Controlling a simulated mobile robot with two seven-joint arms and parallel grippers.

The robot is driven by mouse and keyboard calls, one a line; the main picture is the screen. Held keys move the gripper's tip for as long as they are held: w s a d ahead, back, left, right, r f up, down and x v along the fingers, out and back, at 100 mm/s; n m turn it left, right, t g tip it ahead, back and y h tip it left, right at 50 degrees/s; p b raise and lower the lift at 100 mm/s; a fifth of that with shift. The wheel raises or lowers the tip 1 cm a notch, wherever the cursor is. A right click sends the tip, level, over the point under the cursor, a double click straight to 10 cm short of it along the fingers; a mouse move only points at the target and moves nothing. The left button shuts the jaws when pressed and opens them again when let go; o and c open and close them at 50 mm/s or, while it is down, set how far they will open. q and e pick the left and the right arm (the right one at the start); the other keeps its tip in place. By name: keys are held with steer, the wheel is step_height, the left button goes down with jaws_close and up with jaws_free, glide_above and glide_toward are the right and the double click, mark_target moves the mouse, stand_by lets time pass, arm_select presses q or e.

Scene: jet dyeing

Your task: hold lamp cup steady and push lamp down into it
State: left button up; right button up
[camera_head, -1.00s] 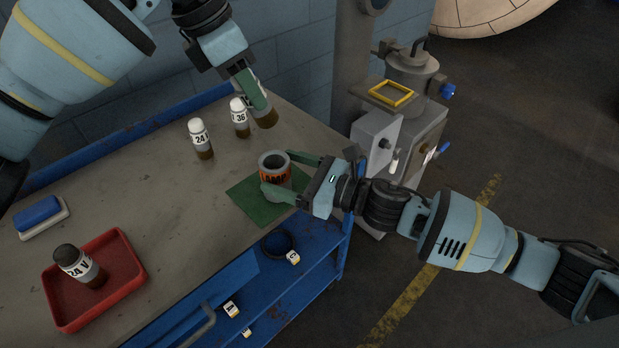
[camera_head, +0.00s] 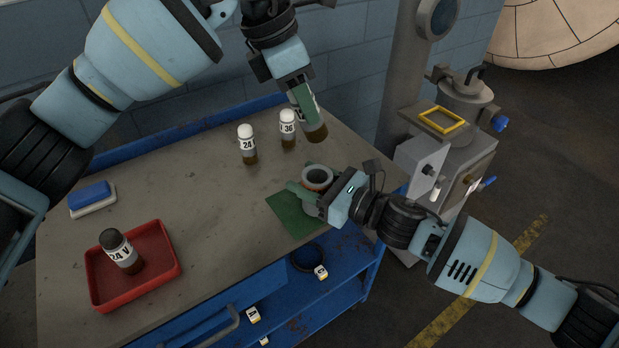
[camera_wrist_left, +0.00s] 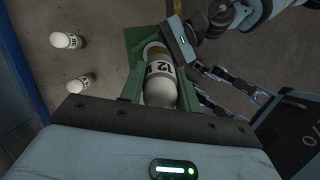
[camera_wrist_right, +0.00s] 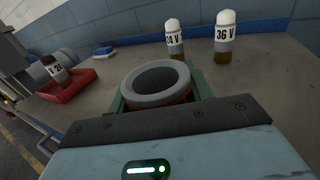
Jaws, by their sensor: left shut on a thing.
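The lamp (camera_head: 315,130), with a dark amber lower end, is in my left gripper (camera_head: 306,108), held above the table. In the left wrist view the lamp (camera_wrist_left: 160,82) has a white end and a "12" label between the green fingers. The lamp cup (camera_head: 316,178) is a grey ring with an orange-red body, upright on a green mat (camera_head: 290,214). The lamp and cup are apart; the cup (camera_wrist_right: 158,82) looks empty in the right wrist view. My right gripper (camera_head: 312,190) has its fingers either side of the cup; I cannot tell whether they press on it.
Two lamps, "24" (camera_head: 247,145) and "36" (camera_head: 287,130), stand left of the cup. A red tray (camera_head: 172,268) holds a dark-topped "24 V" lamp (camera_head: 121,252). A blue-and-white block (camera_head: 92,197) lies far left. A grey machine (camera_head: 440,160) stands beyond the table's right edge.

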steer(key=c, duration=0.3)
arm_select(q)
steer(key=shift+w+d+f+m+g+y, duration=0.15)
steer(key=shift+d+f+m+g+y, duration=0.25)
steer(key=shift+d+f+m+y, duration=0.6)
steer(key=shift+w+d+f+m+y, duration=0.2)
steer(key=shift+d+f+m+y, duration=0.15)
steer(key=shift+m+y, duration=0.4)
steer(key=shift+a+f, duration=0.1)
steer(key=shift+f, duration=4.95)
steer(key=shift+f, duration=0.15)
steer(key=o, duration=1)
step_height(320, 180, up, 12)
steer(key=shift+r, duration=0.2)
